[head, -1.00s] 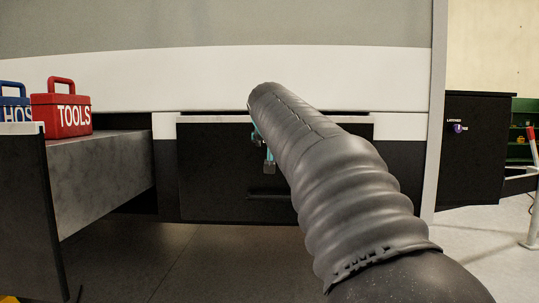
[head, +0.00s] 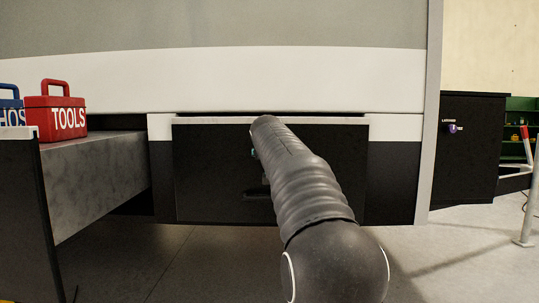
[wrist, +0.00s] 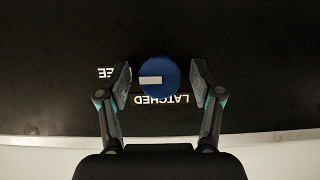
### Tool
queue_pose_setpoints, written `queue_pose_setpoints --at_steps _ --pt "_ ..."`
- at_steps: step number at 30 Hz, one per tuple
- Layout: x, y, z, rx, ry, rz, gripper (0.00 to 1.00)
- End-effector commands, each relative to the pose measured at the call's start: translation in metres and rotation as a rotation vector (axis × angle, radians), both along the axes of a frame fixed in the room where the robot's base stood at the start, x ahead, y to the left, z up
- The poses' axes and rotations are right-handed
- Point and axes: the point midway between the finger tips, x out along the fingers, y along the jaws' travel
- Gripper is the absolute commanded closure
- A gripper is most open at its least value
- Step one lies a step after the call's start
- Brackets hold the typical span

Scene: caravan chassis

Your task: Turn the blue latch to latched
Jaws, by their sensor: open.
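The blue latch (wrist: 166,67) is a round blue knob with a white bar, in the middle of the wrist view. The bar points left, toward the partly covered word that ends in "EE". The word "LATCHED" stands upside down just below the knob. My gripper (wrist: 160,80) is open, with one finger on each side of the knob. Small gaps show between the fingers and the knob. In the head view my arm hides the latch and most of the gripper; only a bit of teal shows beside the arm.
A dark front panel (head: 210,175) faces me below a white band. A grey ledge (head: 100,175) at left carries a red toolbox (head: 55,108) and a blue box (head: 12,108). A black cabinet (head: 470,165) with a purple knob (head: 452,128) stands at right.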

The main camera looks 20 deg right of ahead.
Motion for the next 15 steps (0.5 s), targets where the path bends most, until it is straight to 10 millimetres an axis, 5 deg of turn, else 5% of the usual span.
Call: queue_pose_setpoints --at_steps 10,15 --pt "0.0025 -0.0013 -0.0012 0.000 0.000 0.000 0.37" --pt "0.0025 -0.0013 -0.0011 0.000 0.000 0.000 0.79"
